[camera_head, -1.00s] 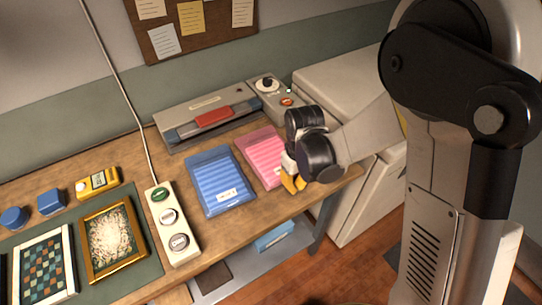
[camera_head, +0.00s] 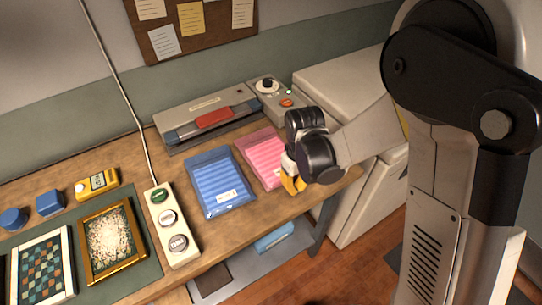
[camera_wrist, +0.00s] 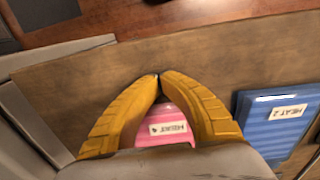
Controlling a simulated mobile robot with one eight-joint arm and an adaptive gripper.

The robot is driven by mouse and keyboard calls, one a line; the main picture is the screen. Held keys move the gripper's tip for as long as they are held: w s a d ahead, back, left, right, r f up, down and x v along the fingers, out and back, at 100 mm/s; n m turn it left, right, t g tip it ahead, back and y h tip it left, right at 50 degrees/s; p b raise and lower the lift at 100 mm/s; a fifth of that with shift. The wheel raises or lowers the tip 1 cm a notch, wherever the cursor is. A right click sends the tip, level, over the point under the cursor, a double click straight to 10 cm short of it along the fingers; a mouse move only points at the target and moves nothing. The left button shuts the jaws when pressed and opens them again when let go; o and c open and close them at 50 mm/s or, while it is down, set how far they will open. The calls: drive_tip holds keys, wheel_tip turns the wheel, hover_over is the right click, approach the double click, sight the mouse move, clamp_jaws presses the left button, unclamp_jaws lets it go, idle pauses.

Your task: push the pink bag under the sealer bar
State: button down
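The pink bag (camera_head: 262,156) lies flat on the bench, its far end just in front of the sealer (camera_head: 207,115). The sealer has a long bar with a red handle (camera_head: 214,117). My gripper (camera_head: 292,184) is at the near right end of the pink bag, low over the bench's front edge. In the wrist view, the yellow fingers (camera_wrist: 158,76) meet at their tips with nothing between them. The pink bag's labelled end (camera_wrist: 165,130) shows between the finger bases, partly hidden. I cannot tell whether the fingers touch the bag.
A blue bag (camera_head: 219,181) lies left of the pink one; it also shows in the wrist view (camera_wrist: 272,120). A control box (camera_head: 275,96) with a dial adjoins the sealer. A white button strip (camera_head: 172,222) and framed pieces lie left. A white cabinet (camera_head: 340,85) stands right.

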sight(280, 168)
drive_tip(key=shift+w+a, duration=0.1)
drive_tip(key=shift+w, duration=0.1)
drive_tip(key=shift+w+a, duration=0.45)
drive_tip(key=shift+w, duration=0.2)
drive_tip(key=shift+w+a, duration=0.1)
drive_tip(key=shift+w, duration=0.05)
drive_tip(key=shift+w+a, duration=0.5)
drive_tip(key=shift+w, duration=0.15)
drive_tip(key=shift+w, duration=0.15)
idle(0.4)
drive_tip(key=shift+w+a, duration=0.55)
drive_tip(key=shift+w, duration=0.15)
drive_tip(key=shift+w, duration=0.1)
drive_tip(key=shift+w+a+b, duration=0.3)
drive_tip(key=shift+w+a, duration=0.25)
drive_tip(key=shift+w, duration=0.2)
drive_tip(key=shift+w+a, duration=0.1)
drive_tip(key=shift+w, duration=0.05)
